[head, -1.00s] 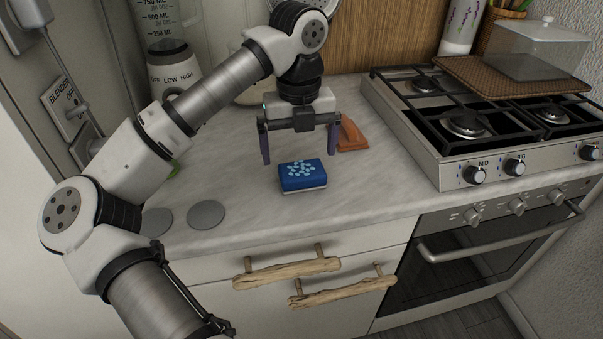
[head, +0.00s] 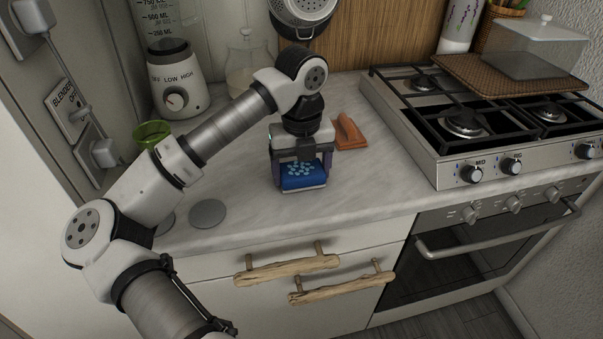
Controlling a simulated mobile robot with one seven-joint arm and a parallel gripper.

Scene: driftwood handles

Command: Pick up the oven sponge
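The blue sponge (head: 303,183) lies flat on the light marble-look counter, with pale blue spots on top and a white lower layer. My gripper (head: 302,172) is lowered over it and points down. One dark finger is at the sponge's left side and one at its right side. The gripper's body hides the sponge's rear part. I cannot tell whether the fingers touch the sponge or leave a small gap. The sponge appears to rest on the counter.
An orange-brown wedge-shaped object (head: 349,133) lies close behind the gripper to the right. The stove (head: 450,150) stands further right. A blender (head: 176,90), a green cup (head: 152,134) and a grey disc (head: 207,213) are to the left. Wooden drawer handles (head: 287,269) project below the counter edge.

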